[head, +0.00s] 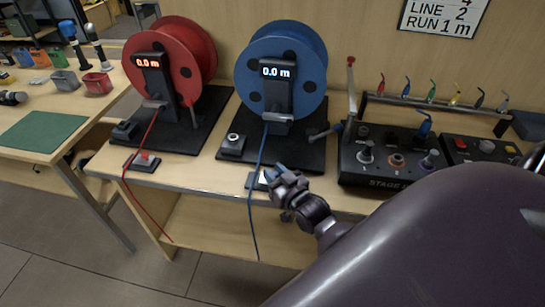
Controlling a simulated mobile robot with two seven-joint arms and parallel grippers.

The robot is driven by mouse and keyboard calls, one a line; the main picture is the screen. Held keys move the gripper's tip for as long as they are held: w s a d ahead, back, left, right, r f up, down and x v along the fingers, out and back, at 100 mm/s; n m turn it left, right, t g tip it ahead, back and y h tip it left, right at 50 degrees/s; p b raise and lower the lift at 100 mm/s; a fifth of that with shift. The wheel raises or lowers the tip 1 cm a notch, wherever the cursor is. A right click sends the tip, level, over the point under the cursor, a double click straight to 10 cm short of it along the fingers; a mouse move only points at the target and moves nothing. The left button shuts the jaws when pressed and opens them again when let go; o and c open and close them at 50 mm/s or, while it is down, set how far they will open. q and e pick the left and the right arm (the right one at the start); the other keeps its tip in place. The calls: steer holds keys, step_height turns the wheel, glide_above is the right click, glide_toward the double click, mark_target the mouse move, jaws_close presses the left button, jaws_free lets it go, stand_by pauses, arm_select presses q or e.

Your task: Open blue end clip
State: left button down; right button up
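The blue reel (283,62) stands on a black base, with a display reading 0.0 m. Its blue line (258,165) runs down over the table's front edge and hangs below it. My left gripper is not in view.
The red reel (185,62) stands to the left, with its own red end clip (143,161) at the edge. A black control box (385,158) with knobs and levers stands to the right. A side table with a green mat (42,132) is at the far left.

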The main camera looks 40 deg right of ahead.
steer(key=shift+o, duration=1.4)
steer(key=shift+s, duration=0.3)
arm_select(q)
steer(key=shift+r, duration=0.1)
arm_select(e)
steer(key=s, duration=1)
steer(key=shift+a, duration=0.45)
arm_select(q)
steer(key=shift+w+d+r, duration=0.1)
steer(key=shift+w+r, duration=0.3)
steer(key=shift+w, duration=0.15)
arm_select(e)
steer(key=shift+s, duration=0.1)
